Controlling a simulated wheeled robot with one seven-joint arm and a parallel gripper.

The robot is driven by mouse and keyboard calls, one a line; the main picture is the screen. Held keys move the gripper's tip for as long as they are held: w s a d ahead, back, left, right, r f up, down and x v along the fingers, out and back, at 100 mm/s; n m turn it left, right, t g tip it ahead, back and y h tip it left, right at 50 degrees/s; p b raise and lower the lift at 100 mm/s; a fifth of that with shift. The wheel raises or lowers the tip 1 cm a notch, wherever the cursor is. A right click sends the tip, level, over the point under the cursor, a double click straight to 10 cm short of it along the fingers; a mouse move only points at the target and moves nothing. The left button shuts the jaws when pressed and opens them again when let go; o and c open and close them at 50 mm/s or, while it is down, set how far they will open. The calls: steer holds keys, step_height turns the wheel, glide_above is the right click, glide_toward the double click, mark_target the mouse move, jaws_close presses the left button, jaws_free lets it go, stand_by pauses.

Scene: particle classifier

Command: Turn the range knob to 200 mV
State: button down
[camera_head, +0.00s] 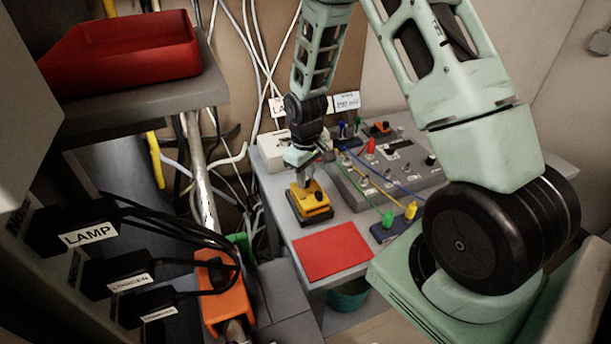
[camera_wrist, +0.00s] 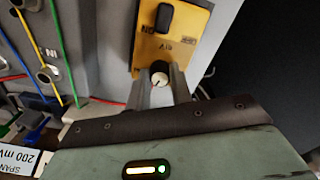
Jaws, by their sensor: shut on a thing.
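A yellow box (camera_head: 312,206) with a black part on top stands on the grey bench. In the wrist view the yellow box (camera_wrist: 178,42) has a black knob or switch (camera_wrist: 164,17), printed labels that appear upside down, and a small pale round knob (camera_wrist: 159,72) with a dark mark. My gripper (camera_wrist: 160,84) is shut on the pale knob, with a finger at each side. In the head view my gripper (camera_head: 304,180) reaches down to the back of the box and hides that knob. The knob's setting cannot be read.
A grey panel (camera_head: 350,185) with sockets and coloured leads stands right of the box. A card reading "SPAN 200 mV" (camera_wrist: 16,160) shows in the wrist view. A red mat (camera_head: 331,252) lies in front. A shelf with a red tray (camera_head: 125,50) is at left.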

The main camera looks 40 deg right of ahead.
steer(key=shift+m, duration=0.4)
steer(key=c, duration=1.2)
jaws_free()
steer(key=shift+c, duration=0.2)
step_height(320, 180, up, 18)
steer(key=b, duration=0.1)
steer(key=shift+f, duration=0.25)
